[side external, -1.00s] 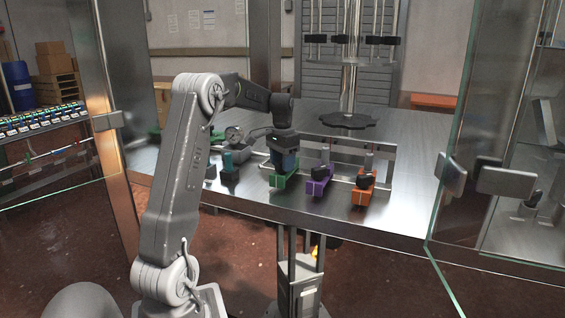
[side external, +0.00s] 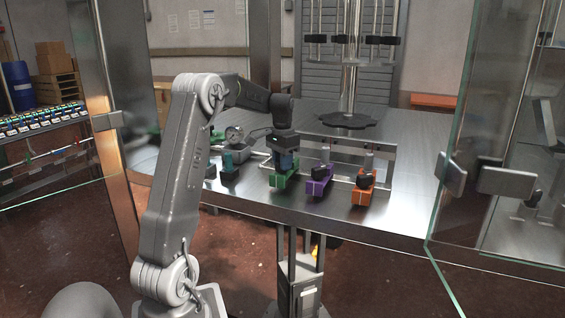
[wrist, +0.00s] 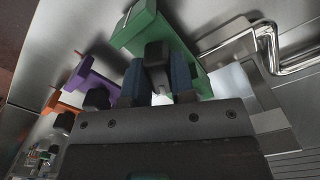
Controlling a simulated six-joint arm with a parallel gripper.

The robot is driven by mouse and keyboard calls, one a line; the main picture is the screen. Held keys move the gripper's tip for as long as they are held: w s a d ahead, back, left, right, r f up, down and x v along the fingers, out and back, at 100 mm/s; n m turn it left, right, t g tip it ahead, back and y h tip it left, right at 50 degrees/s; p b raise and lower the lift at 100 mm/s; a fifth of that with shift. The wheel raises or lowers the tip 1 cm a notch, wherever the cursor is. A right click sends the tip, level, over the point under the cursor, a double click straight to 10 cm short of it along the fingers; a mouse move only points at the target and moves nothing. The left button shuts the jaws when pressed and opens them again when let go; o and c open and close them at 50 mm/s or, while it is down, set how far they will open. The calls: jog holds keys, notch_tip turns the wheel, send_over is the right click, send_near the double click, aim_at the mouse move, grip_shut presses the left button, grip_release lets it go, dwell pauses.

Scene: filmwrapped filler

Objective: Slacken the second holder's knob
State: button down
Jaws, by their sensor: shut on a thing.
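A green holder (side external: 285,181), a purple holder (side external: 317,188) and an orange holder (side external: 361,196) stand in a row near the table's front edge. They also show in the wrist view, with the green holder (wrist: 140,31) nearest, then the purple holder (wrist: 89,80) and the orange holder (wrist: 62,102). My gripper (side external: 286,168) is over the green holder. In the wrist view its two blue fingers are shut on a black knob (wrist: 156,54), one finger on each side. The knob sits at the green holder, and its lower part is hidden by the gripper.
A metal rail (side external: 345,144) runs behind the holders. A small dark and teal piece (side external: 228,165) and a gauge (side external: 234,134) stand to the left. A black disc on a post (side external: 348,120) is at the back. A glass door (side external: 470,130) stands at the right.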

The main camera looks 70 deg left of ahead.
jog(key=shift+n, duration=0.3)
jog(key=n, duration=0.6)
jog(key=shift+n, duration=0.3)
jog(key=n, duration=0.6)
jog(key=shift+n, duration=0.3)
